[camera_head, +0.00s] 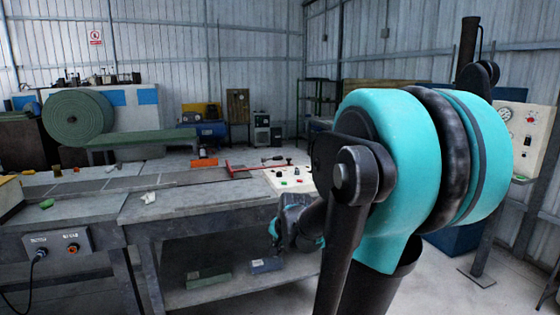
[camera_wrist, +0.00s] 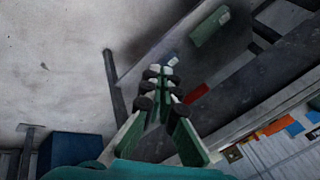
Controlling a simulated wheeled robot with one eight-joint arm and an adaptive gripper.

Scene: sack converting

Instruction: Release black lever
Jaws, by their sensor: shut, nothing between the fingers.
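The white control box (camera_head: 290,179) stands on the right end of the workbench in the head view, with small coloured buttons on its top. A small dark handle (camera_head: 272,159) shows just behind it; I cannot tell for sure whether this is the black lever. No lever shows in the wrist view. In the head view my own arm covers much of the right side, and my fingertips cannot be made out.
The workbench (camera_head: 180,205) carries a long red bar (camera_head: 240,169). Its lower shelf (camera_head: 230,288) holds a green box (camera_head: 208,279) and a blue-grey box (camera_head: 265,265). A panel with a gauge (camera_head: 514,135) stands at right. The floor (camera_wrist: 55,75) is clear at left in the wrist view.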

